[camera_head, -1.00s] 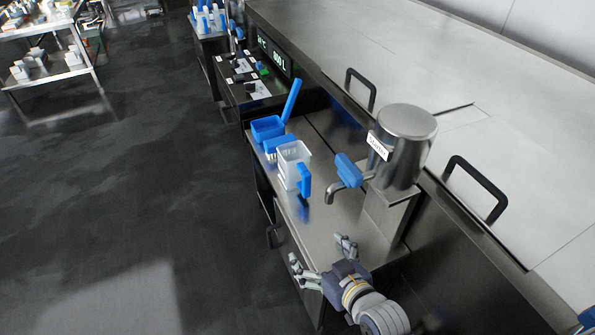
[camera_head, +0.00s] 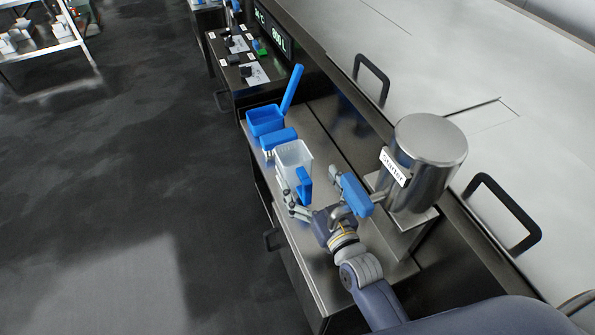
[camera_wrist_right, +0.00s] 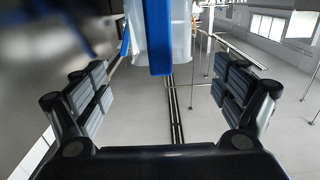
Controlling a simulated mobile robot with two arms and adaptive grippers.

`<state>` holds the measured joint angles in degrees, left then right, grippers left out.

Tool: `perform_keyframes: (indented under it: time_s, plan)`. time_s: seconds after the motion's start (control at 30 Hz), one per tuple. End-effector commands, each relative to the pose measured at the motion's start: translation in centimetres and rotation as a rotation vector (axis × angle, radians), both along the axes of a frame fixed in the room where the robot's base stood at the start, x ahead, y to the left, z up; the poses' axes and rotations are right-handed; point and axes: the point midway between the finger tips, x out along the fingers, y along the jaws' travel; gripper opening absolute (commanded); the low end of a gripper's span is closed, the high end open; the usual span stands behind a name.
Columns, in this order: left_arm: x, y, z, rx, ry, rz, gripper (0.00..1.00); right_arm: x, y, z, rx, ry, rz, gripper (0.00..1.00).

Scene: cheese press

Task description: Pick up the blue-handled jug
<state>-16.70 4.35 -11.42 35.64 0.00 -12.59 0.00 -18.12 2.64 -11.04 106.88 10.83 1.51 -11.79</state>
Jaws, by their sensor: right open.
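The blue-handled jug (camera_head: 291,158) is a clear, whitish square vessel standing on the steel side bench, with its blue handle (camera_head: 304,187) facing my right gripper. My right gripper (camera_head: 308,190) is open, its fingers on either side of the handle region in the head view. In the right wrist view the blue handle (camera_wrist_right: 158,40) hangs at the top centre, between and beyond the open fingers (camera_wrist_right: 165,92), with the translucent jug body (camera_wrist_right: 181,30) behind it. No contact shows. My left gripper is not in view.
A steel container labelled Starter (camera_head: 428,165) with a blue-handled tap (camera_head: 354,192) stands close to the right of my gripper. A blue scoop (camera_head: 266,120) and a blue brush (camera_head: 279,140) lie behind the jug. The steel bench (camera_head: 312,270) is bare in front.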

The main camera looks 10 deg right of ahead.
Motion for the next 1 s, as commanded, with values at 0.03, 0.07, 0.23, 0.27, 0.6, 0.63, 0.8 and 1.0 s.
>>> perform_keyframes:
  time_s: [0.03,0.07,0.23,0.27,0.6,0.63,0.8,1.0]
  plan:
    - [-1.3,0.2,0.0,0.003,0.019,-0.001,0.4,0.9,0.2,0.1,0.001,-0.001,0.0,0.9]
    - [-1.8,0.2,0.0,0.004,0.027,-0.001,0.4,1.2,0.2,0.1,0.001,-0.001,0.0,0.9]
    - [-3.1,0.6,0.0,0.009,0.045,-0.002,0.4,2.4,0.5,0.0,0.0,0.0,0.0,0.9]
    - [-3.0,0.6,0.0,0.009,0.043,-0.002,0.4,2.6,0.5,0.0,0.001,0.0,0.0,0.9]
    - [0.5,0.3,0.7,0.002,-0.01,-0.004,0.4,6.9,1.5,-0.2,0.0,0.001,0.0,0.9]
    - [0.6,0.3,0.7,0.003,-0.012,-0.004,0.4,7.1,1.6,-0.3,0.0,0.001,0.0,0.9]
    - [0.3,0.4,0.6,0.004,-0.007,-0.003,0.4,7.4,1.6,-0.3,0.0,0.002,0.0,0.9]
    - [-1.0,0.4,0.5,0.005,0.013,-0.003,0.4,7.4,1.6,-0.3,0.0,0.002,0.0,0.7]
